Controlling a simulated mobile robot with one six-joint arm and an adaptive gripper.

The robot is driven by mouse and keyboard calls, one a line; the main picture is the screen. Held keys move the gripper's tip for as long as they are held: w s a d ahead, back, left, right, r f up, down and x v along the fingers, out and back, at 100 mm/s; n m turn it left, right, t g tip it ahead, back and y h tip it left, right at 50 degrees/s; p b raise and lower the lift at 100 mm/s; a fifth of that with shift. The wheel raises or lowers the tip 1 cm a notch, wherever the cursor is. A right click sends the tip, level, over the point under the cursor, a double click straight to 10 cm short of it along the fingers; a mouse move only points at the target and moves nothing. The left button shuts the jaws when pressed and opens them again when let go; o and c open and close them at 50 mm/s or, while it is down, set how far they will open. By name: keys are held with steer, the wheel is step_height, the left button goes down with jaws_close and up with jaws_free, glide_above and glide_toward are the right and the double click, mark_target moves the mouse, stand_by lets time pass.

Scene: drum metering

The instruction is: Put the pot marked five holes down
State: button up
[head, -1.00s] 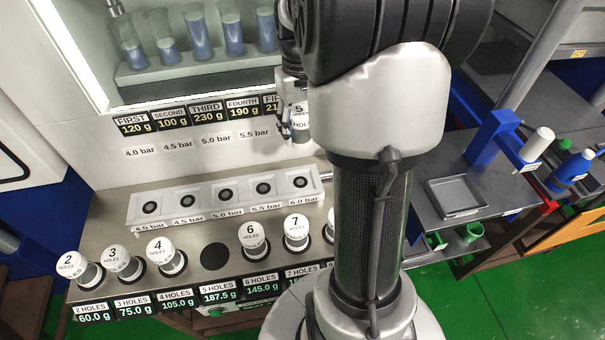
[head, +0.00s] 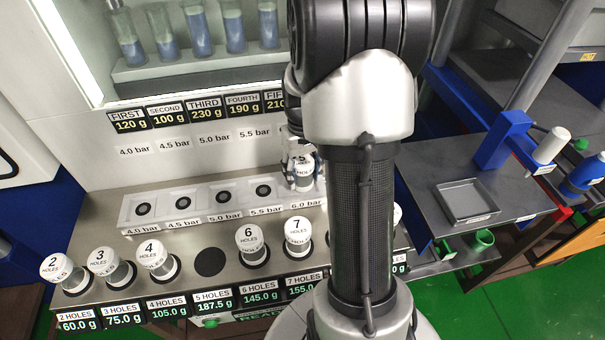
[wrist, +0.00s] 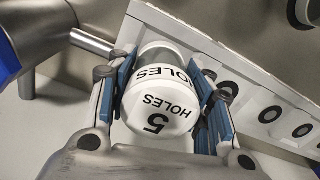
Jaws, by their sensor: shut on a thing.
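The white-capped pot marked 5 HOLES (head: 304,174) is at the right end of the pale rack (head: 128,212), by the 6.0 bar label. My gripper (head: 299,170) is around it. In the wrist view the pot (wrist: 160,108) sits between the blue-padded fingers of my gripper (wrist: 165,92), which are shut on its sides. Its cap faces the camera. The rack's rightmost socket is hidden by the pot and gripper, so I cannot tell whether the pot's base touches it. The other sockets look empty.
On the counter's front row, pots 2 (head: 58,268), 3 (head: 105,263), 4 (head: 154,255), 6 (head: 251,243) and 7 (head: 298,234) stand upright. The dark round spot (head: 210,260) behind the 5 HOLES label is empty. A grey tray (head: 466,202) lies on the right-hand table.

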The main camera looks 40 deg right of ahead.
steer(key=shift+f, duration=0.15)
steer(key=o, duration=1.2)
